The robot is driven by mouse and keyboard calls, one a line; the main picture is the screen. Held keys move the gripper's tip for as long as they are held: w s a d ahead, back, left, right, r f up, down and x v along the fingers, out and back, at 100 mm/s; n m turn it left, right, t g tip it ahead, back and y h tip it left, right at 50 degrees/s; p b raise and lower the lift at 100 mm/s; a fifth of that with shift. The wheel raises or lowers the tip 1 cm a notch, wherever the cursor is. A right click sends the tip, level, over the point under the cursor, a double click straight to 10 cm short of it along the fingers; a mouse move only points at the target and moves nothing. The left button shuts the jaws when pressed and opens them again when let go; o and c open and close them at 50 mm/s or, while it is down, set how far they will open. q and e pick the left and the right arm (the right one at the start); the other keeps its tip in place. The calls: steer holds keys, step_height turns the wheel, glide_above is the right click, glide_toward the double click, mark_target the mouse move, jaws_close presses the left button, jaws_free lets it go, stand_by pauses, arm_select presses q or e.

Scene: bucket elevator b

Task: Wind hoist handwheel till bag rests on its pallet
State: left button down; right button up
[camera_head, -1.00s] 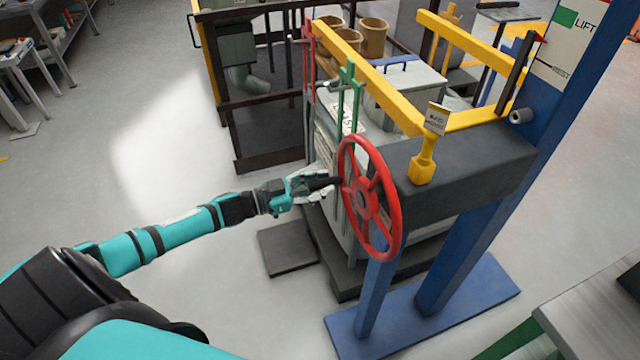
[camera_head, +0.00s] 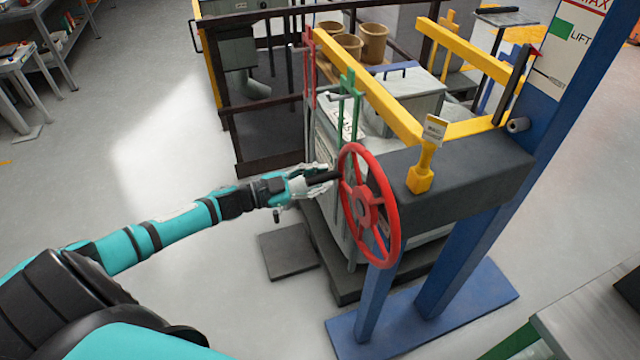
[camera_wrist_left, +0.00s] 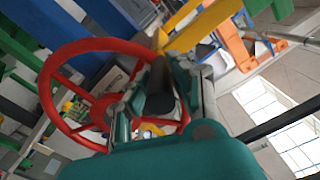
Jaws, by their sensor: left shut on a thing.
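The red hoist handwheel (camera_head: 368,205) stands upright on the front of a dark grey housing, and also shows in the left wrist view (camera_wrist_left: 98,60). My left gripper (camera_head: 316,180) is shut on the wheel's black crank handle (camera_head: 327,176) at the rim's left side; the handle also shows in the wrist view (camera_wrist_left: 160,88). Behind the wheel is the pale bag (camera_head: 330,140) with printed marks, partly hidden by it and the frame. A dark pallet (camera_head: 349,286) lies low under it; whether they touch is hidden. My right gripper is not in view.
A gauge board (camera_head: 570,45) reading MAX and LIFT is on the blue post (camera_head: 485,230). A dark plate (camera_head: 288,252) lies on the floor.

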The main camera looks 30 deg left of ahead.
mark_target(368, 164)
arm_select(q)
step_height(368, 164, up, 10)
steer(key=s+d+m+p, duration=0.15)
steer(key=m+p, duration=0.25)
steer(key=m, duration=0.4)
steer(key=s+d+r+m, duration=0.1)
steer(key=d+m, duration=0.1)
steer(key=m, duration=0.1)
steer(key=s+d+r+m+p, duration=0.1)
steer(key=s+d+r+m, duration=0.1)
steer(key=m, duration=0.1)
steer(key=s+d+r+m+p, duration=0.1)
steer(key=s+d+m, duration=0.1)
steer(key=d+m, duration=0.1)
steer(key=shift+r+m, duration=0.3)
steer(key=shift+m, duration=0.3)
steer(key=shift+s+d+m, duration=0.55)
steer(key=shift+d+m, duration=0.15)
steer(key=shift+f, duration=0.1)
steer(key=c, duration=1.1)
jaws_free()
steer(key=shift+f, duration=0.1)
steer(key=shift+s+d, duration=0.1)
steer(key=shift+s, duration=0.15)
